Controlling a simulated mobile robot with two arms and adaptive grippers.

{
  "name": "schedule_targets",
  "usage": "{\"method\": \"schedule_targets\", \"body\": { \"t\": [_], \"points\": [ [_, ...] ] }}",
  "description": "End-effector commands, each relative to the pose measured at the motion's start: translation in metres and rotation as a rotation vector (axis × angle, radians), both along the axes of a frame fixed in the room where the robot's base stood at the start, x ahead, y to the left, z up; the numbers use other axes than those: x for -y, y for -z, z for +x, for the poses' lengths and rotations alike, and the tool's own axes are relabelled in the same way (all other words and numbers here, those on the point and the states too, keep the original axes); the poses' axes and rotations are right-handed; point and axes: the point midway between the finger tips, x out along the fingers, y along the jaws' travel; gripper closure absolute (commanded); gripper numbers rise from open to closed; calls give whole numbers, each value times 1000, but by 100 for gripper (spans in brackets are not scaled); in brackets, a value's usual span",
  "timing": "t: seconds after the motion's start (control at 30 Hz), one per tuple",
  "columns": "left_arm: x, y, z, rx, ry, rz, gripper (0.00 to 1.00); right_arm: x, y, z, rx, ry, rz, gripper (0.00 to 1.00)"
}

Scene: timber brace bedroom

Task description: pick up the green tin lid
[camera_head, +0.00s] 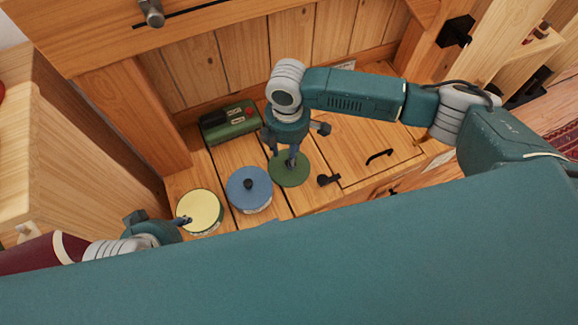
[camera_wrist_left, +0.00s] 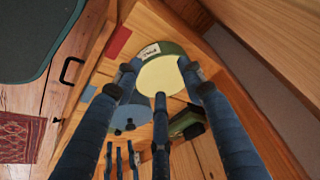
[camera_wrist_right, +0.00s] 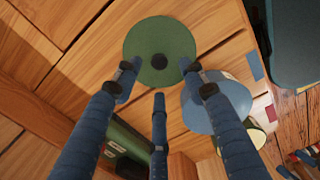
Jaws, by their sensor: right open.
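The green tin lid (camera_head: 289,175) is a flat green disc lying on the wooden top. Its dark round knob shows in the right wrist view, where the lid (camera_wrist_right: 160,38) is ahead of the fingertips. My right gripper (camera_head: 292,156) is open and empty, pointing down above the lid and partly hiding it. I cannot tell the exact gap. A green tin with a cream top (camera_head: 200,208) stands at the left; its label shows in the left wrist view (camera_wrist_left: 160,75). My left gripper (camera_head: 184,221) is open and empty close beside this tin.
A blue tin (camera_head: 249,188) with a dark knob stands between the green tin and the lid. A green box (camera_head: 230,122) sits behind, by the plank wall. A dark knob-like piece (camera_head: 328,180) and a black handle (camera_head: 380,156) lie right of the lid.

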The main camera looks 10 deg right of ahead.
Motion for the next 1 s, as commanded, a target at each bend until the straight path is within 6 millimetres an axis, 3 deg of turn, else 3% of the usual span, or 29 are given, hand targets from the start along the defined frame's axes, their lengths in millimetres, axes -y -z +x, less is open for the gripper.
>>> {"method": "schedule_targets", "body": {
  "t": [0.27,0.6,1.0],
  "points": [
    [16,-16,52,207,18,-44,60,1,20,-1,-1,-1,0,58],
    [35,-53,107,462,36,-99,60,1,45,-1,-1,-2,-1,58],
    [38,-64,117,519,40,-111,60,2,49,-1,0,-1,0,58]
  ]
}}
